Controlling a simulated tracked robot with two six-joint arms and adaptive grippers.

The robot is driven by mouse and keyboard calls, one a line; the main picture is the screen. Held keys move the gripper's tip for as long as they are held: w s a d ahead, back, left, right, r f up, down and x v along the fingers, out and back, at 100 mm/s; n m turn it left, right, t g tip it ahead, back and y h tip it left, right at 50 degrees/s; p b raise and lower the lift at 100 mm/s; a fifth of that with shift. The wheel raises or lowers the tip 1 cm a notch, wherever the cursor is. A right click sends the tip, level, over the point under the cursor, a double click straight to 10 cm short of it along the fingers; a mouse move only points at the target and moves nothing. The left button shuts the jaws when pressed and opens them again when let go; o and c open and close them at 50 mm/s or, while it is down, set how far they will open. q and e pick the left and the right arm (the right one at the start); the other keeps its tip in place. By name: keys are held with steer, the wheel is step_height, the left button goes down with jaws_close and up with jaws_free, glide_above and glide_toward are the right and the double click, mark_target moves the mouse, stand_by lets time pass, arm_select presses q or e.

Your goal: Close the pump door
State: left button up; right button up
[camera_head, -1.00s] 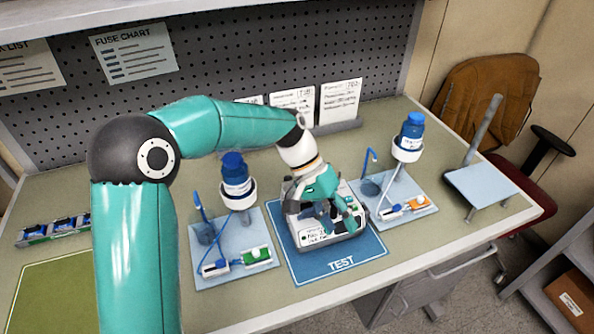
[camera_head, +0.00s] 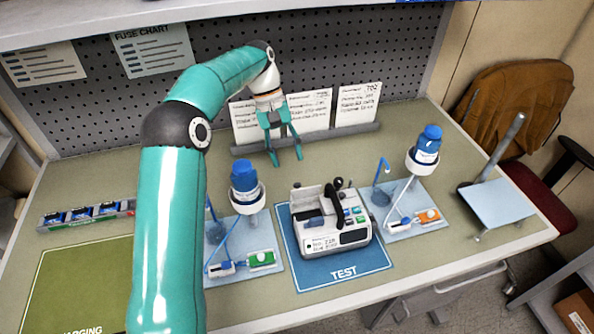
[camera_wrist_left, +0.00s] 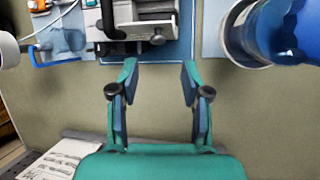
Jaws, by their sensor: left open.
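The infusion pump (camera_head: 336,230), white and grey with a black handle (camera_head: 338,203), stands upright on the blue TEST mat (camera_head: 345,277). A thin grey panel stands up at its back left, perhaps the pump door; I cannot tell for sure how far it is open. The pump's back edge also shows at the top of the left wrist view (camera_wrist_left: 142,22). My left gripper (camera_head: 286,162) is open and empty, behind the pump and apart from it, fingers pointing down. Its two fingers show apart in the left wrist view (camera_wrist_left: 159,75). My right gripper is not in view.
Blue-capped bottles (camera_head: 245,180) (camera_head: 426,145) on stands flank the pump, with tubing and a green and an orange connector. Paper cards (camera_head: 310,110) lean by the pegboard behind my gripper. A tray of fuses (camera_head: 88,214) lies left. A tilted metal stand (camera_head: 497,200) is at right.

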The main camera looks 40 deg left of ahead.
mark_target(297, 183)
arm_select(q)
steer(key=shift+p+x, duration=0.35)
steer(key=shift+x, duration=3.15)
steer(key=shift+d+r, duration=0.1)
steer(key=shift+d, duration=0.05)
